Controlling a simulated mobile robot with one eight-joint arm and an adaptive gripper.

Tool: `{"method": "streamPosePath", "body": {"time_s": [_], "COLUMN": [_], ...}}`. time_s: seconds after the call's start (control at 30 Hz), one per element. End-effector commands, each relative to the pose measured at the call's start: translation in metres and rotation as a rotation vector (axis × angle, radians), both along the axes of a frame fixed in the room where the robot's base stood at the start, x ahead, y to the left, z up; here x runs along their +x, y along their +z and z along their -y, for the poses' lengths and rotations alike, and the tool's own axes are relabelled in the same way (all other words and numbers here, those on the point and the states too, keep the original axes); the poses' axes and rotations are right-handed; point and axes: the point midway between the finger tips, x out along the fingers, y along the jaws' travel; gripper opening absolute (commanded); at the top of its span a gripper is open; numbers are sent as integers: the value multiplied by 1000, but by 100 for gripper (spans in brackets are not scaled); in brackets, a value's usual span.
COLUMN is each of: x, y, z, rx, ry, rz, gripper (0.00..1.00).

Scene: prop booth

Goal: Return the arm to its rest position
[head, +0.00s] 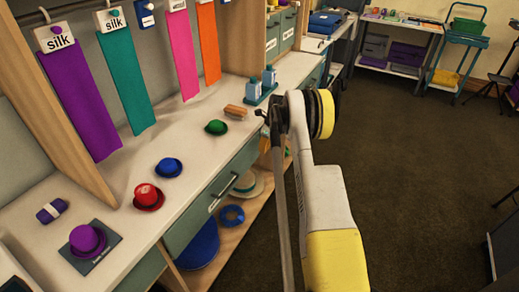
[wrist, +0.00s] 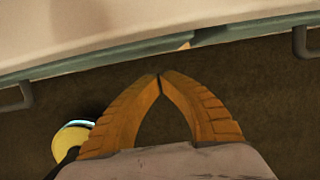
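In the wrist view, my gripper (wrist: 160,76) has two orange ridged fingers whose tips meet. It is shut, with nothing between the fingers and dark floor (wrist: 210,75) behind them. In the head view, my arm stands raised to the right of the counter's (head: 125,215) front edge, over the brown carpet. I cannot make out the fingers clearly there.
On the counter are a purple hat (head: 87,240) on a dark mat, a red hat (head: 147,196), a blue hat (head: 168,168) and a green hat (head: 216,127). Coloured cloths hang behind. Drawer handles (head: 226,184) stick out below. Open carpet (head: 420,170) lies right.

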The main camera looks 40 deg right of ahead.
Motion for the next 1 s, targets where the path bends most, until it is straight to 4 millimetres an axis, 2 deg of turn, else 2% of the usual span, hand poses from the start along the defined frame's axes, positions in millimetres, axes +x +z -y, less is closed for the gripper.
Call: {"method": "streamPosePath", "body": {"time_s": [0.03, 0.1, 0.2, 0.4, 0.53, 0.87, 0.97, 1.0], "x": [-8, -11, -17, -25, -28, -28, -25, -24], "y": [-1, 22, 47, 83, 94, 101, 121, 135], "z": [6, 7, 9, 13, 14, 12, -3, -13], "rx": [0, 0, 0, 0, 0, -5, -30, -48], "ry": [-1, 2, 2, 2, 2, 16, 87, 138], "rz": [0, 0, 0, 0, 0, 2, 15, 23], "gripper": [0, 0, 0, 0, 0, 0, 0, 0]}}
